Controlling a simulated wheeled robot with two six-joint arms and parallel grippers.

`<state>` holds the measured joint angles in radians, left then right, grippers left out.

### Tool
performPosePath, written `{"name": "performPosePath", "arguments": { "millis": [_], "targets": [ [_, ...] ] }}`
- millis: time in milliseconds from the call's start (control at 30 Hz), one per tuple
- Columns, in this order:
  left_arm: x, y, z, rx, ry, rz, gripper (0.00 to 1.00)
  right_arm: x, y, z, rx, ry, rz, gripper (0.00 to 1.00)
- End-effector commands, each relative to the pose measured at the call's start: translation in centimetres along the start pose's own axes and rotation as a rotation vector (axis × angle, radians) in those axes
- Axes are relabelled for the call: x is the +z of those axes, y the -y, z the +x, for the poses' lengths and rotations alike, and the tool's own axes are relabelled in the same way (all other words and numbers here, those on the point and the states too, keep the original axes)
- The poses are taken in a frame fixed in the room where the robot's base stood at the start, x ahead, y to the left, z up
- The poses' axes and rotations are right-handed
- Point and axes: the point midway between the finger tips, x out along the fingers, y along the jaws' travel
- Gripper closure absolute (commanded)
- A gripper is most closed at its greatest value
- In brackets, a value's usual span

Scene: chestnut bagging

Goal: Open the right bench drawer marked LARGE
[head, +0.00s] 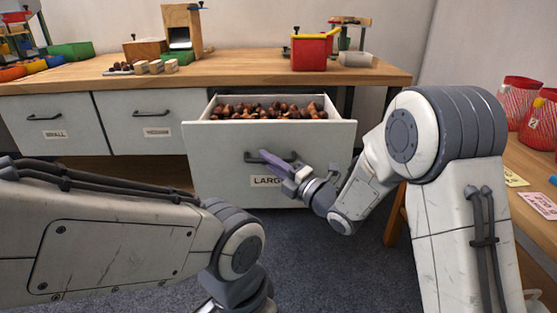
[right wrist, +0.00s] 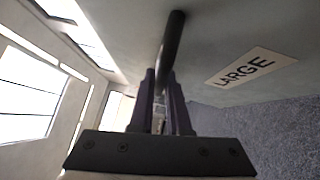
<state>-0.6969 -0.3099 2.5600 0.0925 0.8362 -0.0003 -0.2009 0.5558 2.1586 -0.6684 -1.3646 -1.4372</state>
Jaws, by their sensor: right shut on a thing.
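The right bench drawer (head: 215,165), marked with a LARGE label (head: 265,181), is pulled out from the bench. Many brown chestnuts (head: 265,111) show inside it. My right gripper (head: 268,158) is at the dark bar handle on the drawer front, its fingers shut on it. In the right wrist view the handle (right wrist: 172,45) runs between the two purple fingers (right wrist: 162,95), and the LARGE label (right wrist: 243,68) lies to the right. My left arm crosses the lower left of the head view; its gripper is not visible there.
The drawers marked SMALL (head: 55,117) and MEDIUM (head: 150,102) are shut. The wooden bench top (head: 235,72) holds a red bin (head: 312,50), a wooden box device (head: 182,28) and small blocks. Red mesh bags (head: 519,97) stand on a side table (head: 530,180) at the right.

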Motion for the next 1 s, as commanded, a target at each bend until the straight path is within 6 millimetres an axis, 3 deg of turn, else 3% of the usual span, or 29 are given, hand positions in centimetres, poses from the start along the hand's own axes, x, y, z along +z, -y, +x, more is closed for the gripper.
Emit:
{"name": "performPosePath", "arguments": {
  "millis": [100,467,500,533,567,867,1000],
  "targets": [
    [0.0,0.0,0.1,0.000,0.000,0.000,0.50,-1.1,-0.1,0.2,0.001,-0.022,0.000,1.00],
    [0.0,0.0,0.1,0.000,0.000,0.000,0.50,-1.4,-0.1,0.5,0.002,-0.025,0.000,1.00],
    [0.0,0.0,0.1,0.000,0.000,0.000,0.50,-1.4,-0.1,0.5,0.002,-0.025,0.000,0.70],
    [0.0,0.0,0.1,0.000,0.000,0.000,0.50,-1.4,-0.1,0.5,0.002,-0.025,0.000,0.58],
    [0.0,0.0,0.1,0.000,0.000,0.000,0.50,-1.4,-0.1,0.5,0.002,-0.024,0.000,0.55],
    [0.0,0.0,0.1,0.000,0.000,0.000,0.50,-1.1,-0.1,0.2,0.001,-0.016,0.000,0.55],
    [0.0,0.0,-0.4,0.000,0.000,0.000,0.50,-0.9,-0.2,-0.9,-0.001,-0.014,0.000,0.55]
  ]
}}
